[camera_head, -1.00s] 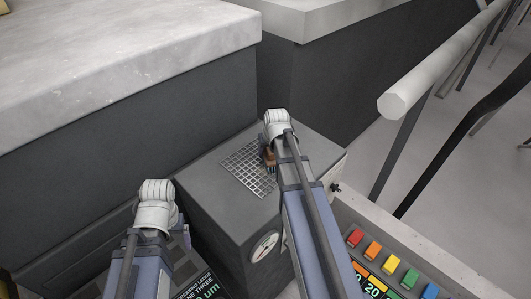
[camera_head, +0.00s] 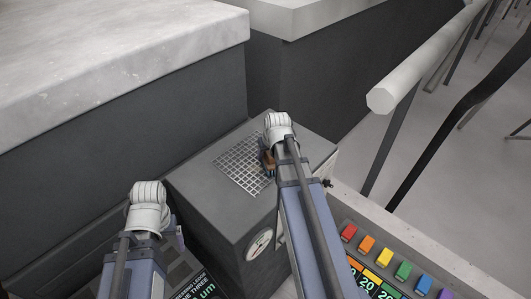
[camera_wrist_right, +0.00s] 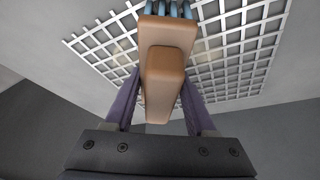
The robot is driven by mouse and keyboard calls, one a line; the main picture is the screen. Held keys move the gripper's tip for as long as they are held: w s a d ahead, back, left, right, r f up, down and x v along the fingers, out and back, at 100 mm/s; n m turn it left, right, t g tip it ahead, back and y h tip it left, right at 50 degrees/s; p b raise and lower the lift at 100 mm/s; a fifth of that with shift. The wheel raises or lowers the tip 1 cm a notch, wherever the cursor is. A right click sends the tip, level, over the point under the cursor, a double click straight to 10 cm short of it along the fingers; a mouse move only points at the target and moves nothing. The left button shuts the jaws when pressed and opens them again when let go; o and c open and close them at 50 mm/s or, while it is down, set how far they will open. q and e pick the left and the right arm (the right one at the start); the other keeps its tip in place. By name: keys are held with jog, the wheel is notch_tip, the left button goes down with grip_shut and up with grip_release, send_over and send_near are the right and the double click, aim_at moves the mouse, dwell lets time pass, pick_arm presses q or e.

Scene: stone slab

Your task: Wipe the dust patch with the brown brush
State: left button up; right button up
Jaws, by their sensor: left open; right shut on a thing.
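The brown brush (camera_wrist_right: 168,65) is in my right gripper (camera_wrist_right: 161,78), between its purple fingers, with blue-grey bristles at the top of the right wrist view. In the head view the brush (camera_head: 268,160) shows only as a small brown piece beside my right wrist, over the right part of a metal grid (camera_head: 240,168) on a dark box. I cannot tell if the bristles touch the grid. Faint beige spots (camera_wrist_right: 235,47) show at the grid; I cannot tell if they are the dust patch. My left gripper (camera_head: 178,238) is empty, mostly hidden behind its wrist, left of the box.
The dark box (camera_head: 205,195) has a round gauge (camera_head: 259,243) on its front. A stone slab (camera_head: 100,60) stands at the left and another behind. A pale rail (camera_head: 425,65) runs at the right. Coloured buttons (camera_head: 385,255) line a panel at the lower right.

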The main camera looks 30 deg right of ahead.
jog(key=shift+s+d+f, duration=0.1)
jog(key=shift+s+d, duration=0.1)
jog(key=shift+s, duration=0.5)
grip_shut()
jog(key=shift+s+d, duration=0.3)
jog(key=shift+s, duration=0.4)
jog(key=shift+s+d, duration=0.25)
jog(key=shift+s, duration=0.4)
jog(key=shift+w, duration=0.15)
jog(key=shift+w+d, duration=0.15)
jog(key=shift+d, duration=0.65)
jog(key=shift+w, duration=0.1)
jog(key=shift+w+a, duration=0.15)
jog(key=shift+w, duration=0.6)
jog(key=shift+w+a, duration=0.25)
jog(key=shift+w, duration=0.35)
jog(key=shift+w+a, duration=0.2)
jog(key=shift+w, duration=0.4)
